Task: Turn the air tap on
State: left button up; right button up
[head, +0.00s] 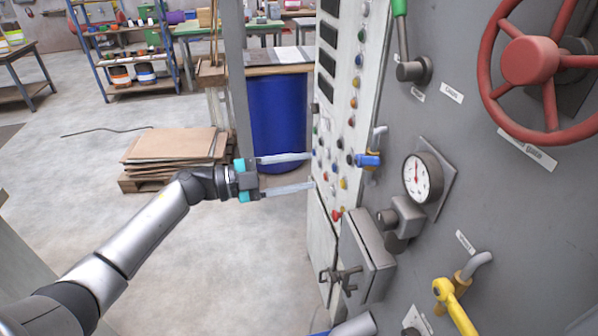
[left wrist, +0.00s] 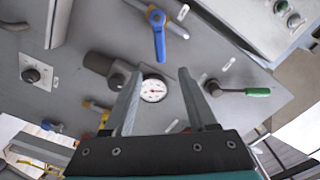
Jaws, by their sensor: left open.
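A tap with a blue lever (head: 367,160) sits on a pipe on the grey machine panel, just right of the button panel. In the left wrist view the blue lever (left wrist: 159,38) lies across its pipe, beyond my fingertips. A second tap has a yellow lever (head: 455,305), low on the right. The tap labels are too small to read. My left gripper (head: 308,172) is open and empty, its fingers pointing right towards the machine, left of the blue lever and apart from it. Its fingers also show in the left wrist view (left wrist: 162,74). My right gripper is not in view.
A pressure gauge (head: 421,177), a red handwheel (head: 530,60) and a green-handled lever (head: 402,40) are on the machine. A button panel (head: 340,100) and a grey box (head: 365,260) stick out near my gripper.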

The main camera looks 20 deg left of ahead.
aim_at(367, 161)
pick_arm(q)
jog(key=shift+c, duration=0.8)
jog(key=shift+d+f+b, duration=0.3)
jog(key=shift+f+b, duration=0.05)
jog(key=shift+c, duration=0.8)
jog(key=d+f+m+t+b, duration=0.1)
jog(key=d+f+m+b, duration=0.1)
jog(key=s+d+f+m+t+h+b, duration=0.1)
jog(key=d+m+b, duration=0.1)
jog(key=d+f+m+t+b, duration=0.2)
jog(key=d+b, duration=0.1)
jog(key=shift+s+f+m+h, duration=0.3)
jog(key=shift+s+f+h, duration=0.05)
jog(key=shift+s+h, duration=0.05)
grip_shut()
notch_tip(367, 161, down, 6)
jog(key=s+d+m+t+y+b, duration=0.2)
jog(key=d+m+t+y+b, duration=0.1)
jog(key=t+y+b, duration=0.4)
jog(key=w+d+r+t+h+p, duration=0.1)
jog(key=w+d+r, duration=0.1)
jog(key=w+r, duration=0.7)
jog(key=shift+w+p, duration=0.25)
jog(key=shift+p, duration=0.1)
